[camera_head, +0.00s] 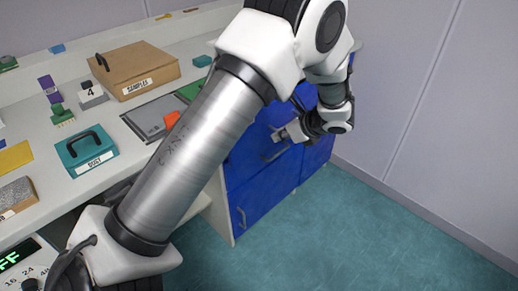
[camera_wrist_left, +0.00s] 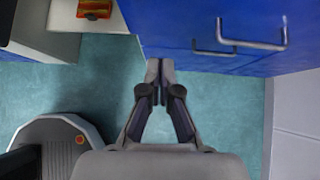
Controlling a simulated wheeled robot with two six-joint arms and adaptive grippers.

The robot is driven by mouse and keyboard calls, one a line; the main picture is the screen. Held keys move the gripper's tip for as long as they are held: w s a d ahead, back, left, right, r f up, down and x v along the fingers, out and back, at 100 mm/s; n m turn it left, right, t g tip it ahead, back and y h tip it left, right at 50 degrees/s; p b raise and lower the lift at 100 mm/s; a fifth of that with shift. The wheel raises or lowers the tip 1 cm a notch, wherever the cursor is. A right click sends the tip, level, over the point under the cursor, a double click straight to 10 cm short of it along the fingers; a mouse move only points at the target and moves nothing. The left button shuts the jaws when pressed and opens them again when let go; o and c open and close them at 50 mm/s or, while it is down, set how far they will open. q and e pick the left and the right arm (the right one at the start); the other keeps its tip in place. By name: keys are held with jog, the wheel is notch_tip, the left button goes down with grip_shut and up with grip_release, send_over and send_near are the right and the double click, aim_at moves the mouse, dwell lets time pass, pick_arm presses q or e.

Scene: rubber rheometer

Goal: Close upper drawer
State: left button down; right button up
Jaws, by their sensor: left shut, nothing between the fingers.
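The blue drawer cabinet (camera_head: 250,190) stands under the right end of the white bench, with grey bar handles on its fronts. The upper drawer's front (camera_head: 247,155) is partly covered by my left arm, and how far it stands out is hard to tell. My left gripper (camera_head: 281,134) is by the upper part of the cabinet. In the left wrist view the gripper (camera_wrist_left: 153,68) is shut and empty, its fingertips close to a blue front (camera_wrist_left: 180,25). A handle (camera_wrist_left: 252,44) is right of the fingertips. Contact cannot be made out. My right gripper is not in view.
The white bench (camera_head: 100,123) carries a brown samples box (camera_head: 135,73), a teal box (camera_head: 86,150), a grey tray (camera_head: 151,116) and small coloured items. A grey wall (camera_head: 410,75) stands to the right. The teal floor (camera_head: 330,230) before the cabinet is clear.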

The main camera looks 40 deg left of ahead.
pick_arm(q)
jog(key=w+a+r+b+x, duration=0.1)
jog(key=b+x, duration=0.1)
jog(key=x, duration=1.1)
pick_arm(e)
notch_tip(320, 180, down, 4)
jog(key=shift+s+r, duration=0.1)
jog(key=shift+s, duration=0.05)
pick_arm(q)
jog(key=shift+d+t, duration=0.1)
jog(key=shift+t, duration=0.2)
jog(key=a+p, duration=0.1)
jog(key=a, duration=0.3)
jog(key=shift+w+a, duration=0.15)
jog(key=shift+a, duration=0.05)
jog(key=shift+a+r, duration=0.1)
jog(key=shift+w, duration=0.15)
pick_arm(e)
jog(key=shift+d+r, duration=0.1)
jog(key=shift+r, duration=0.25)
pick_arm(q)
jog(key=shift+r+y, duration=0.15)
jog(key=shift+y, duration=0.15)
